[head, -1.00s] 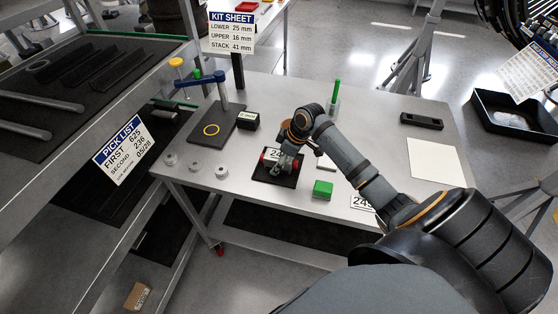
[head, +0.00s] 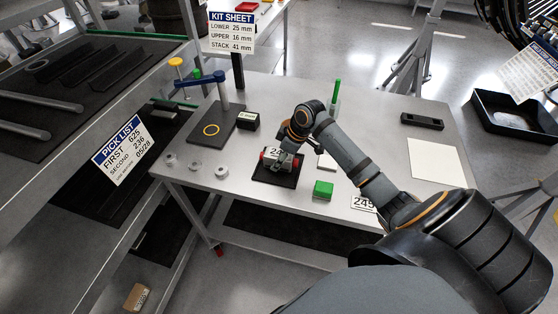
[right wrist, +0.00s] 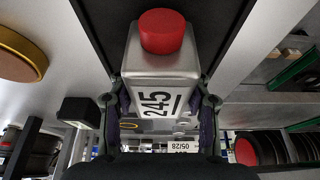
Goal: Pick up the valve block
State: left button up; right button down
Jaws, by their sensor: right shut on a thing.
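The valve block is a silver block (right wrist: 160,65) with a red round cap and a white label reading 245. In the right wrist view it sits between the two fingers of my right gripper (right wrist: 160,105), which is shut on it. In the head view the block (head: 270,155) shows at the black mat (head: 275,176), partly hidden by my right gripper (head: 286,164). A small gap under it cannot be judged clearly. My left gripper is not in view.
A green block (head: 323,189) and a 245 card (head: 363,203) lie nearby on the grey table. Silver discs (head: 221,171) stand at left. A stand on a dark plate (head: 213,128) is behind. A white sheet (head: 436,158) lies at right.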

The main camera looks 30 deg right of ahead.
notch_tip(320, 180, up, 3)
jog(key=shift+s+f, duration=0.15)
jog(key=shift+f, duration=0.05)
jog(key=s+a+r+p, duration=0.4)
jog(key=s+r+p, duration=0.5)
jog(key=s+p, duration=0.2)
jog(key=shift+s+a+r, duration=0.15)
jog(key=shift+s+r, duration=0.15)
jog(key=shift+s, duration=0.75)
